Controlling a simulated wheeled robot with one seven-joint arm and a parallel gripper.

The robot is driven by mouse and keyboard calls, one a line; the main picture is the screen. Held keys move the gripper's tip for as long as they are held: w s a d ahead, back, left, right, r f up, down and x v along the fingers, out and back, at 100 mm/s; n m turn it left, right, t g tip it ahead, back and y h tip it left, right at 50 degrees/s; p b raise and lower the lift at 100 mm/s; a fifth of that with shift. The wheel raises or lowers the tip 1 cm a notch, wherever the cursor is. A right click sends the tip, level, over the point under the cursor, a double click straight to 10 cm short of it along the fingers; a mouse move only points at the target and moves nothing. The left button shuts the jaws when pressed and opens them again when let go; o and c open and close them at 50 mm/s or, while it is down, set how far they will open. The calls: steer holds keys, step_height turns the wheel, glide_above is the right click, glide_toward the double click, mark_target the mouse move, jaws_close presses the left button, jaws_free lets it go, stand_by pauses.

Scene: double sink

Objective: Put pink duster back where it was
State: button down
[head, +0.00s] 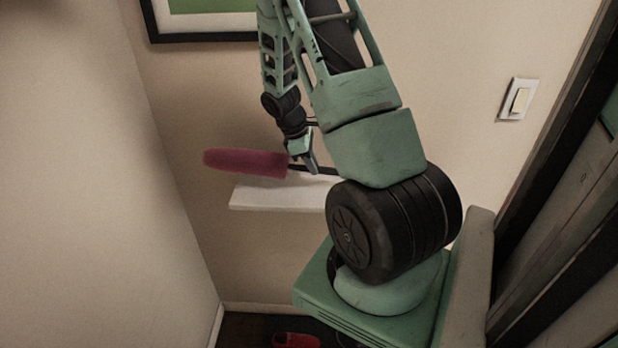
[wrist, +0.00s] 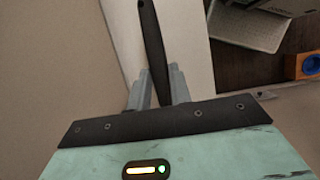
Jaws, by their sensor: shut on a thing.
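The pink duster (head: 245,163) lies roughly level, its fluffy head pointing left and its dark handle running right. My gripper (head: 304,160) is shut on the handle close to the head. The head overhangs the left end of the white shelf (head: 270,195). The duster is at or just above the shelf top; I cannot tell whether it touches. In the wrist view the black handle (wrist: 152,40) stands between my fingers (wrist: 158,88), and the pink head is hidden. My arm hides the shelf's right part in the head view.
A framed picture (head: 200,38) hangs above the shelf. A light switch (head: 518,99) is on the wall at right, beside a dark door frame (head: 560,130). A red object (head: 296,340) is on the dark floor. A blue-and-orange object (wrist: 310,65) shows in the wrist view.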

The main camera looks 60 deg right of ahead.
steer(key=shift+f+p, duration=0.55)
steer(key=shift+f, duration=2.1)
steer(key=shift+f, duration=0.1)
steer(key=c, duration=1.3)
jaws_free()
